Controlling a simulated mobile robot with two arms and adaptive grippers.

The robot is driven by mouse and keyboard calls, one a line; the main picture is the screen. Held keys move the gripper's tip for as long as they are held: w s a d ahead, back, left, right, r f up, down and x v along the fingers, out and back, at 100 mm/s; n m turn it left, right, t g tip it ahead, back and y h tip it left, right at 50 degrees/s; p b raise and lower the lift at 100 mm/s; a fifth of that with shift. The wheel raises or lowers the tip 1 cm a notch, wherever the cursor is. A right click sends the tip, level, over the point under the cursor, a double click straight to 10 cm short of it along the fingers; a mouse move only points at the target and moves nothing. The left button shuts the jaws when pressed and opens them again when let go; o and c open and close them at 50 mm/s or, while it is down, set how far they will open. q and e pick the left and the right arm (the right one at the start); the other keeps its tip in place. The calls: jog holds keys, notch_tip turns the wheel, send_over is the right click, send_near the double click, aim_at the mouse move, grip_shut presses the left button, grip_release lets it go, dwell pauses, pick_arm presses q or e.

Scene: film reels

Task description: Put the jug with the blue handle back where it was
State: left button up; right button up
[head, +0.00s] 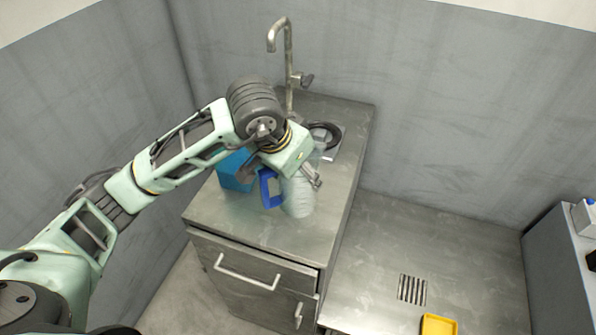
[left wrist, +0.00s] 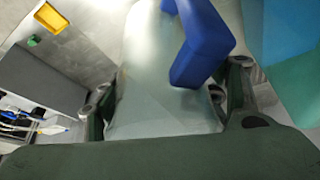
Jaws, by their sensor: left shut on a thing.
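The jug (head: 298,197) is pale and translucent with a blue handle (head: 268,188) on its left side. It is over the metal counter (head: 250,228), near the right edge, and looks upright; I cannot tell whether its base touches the top. My left gripper (head: 314,180) reaches down onto it from above and is shut on it. In the left wrist view the jug's body (left wrist: 165,100) lies between the two fingers (left wrist: 160,102), with the blue handle (left wrist: 200,40) beside them. The gripper hides the jug's upper part. My right gripper is not in view.
A blue box (head: 234,172) stands on the counter left of the jug. Behind are a tap (head: 288,60) and a sink with a black ring-shaped thing (head: 324,134). The counter's front is clear.

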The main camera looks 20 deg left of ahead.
pick_arm(q)
jog(key=shift+f+b, duration=0.2)
jog(key=shift+b, duration=0.1)
jog(key=o, duration=1.5)
jog(key=shift+r, duration=0.1)
jog(key=shift+v, duration=6.15)
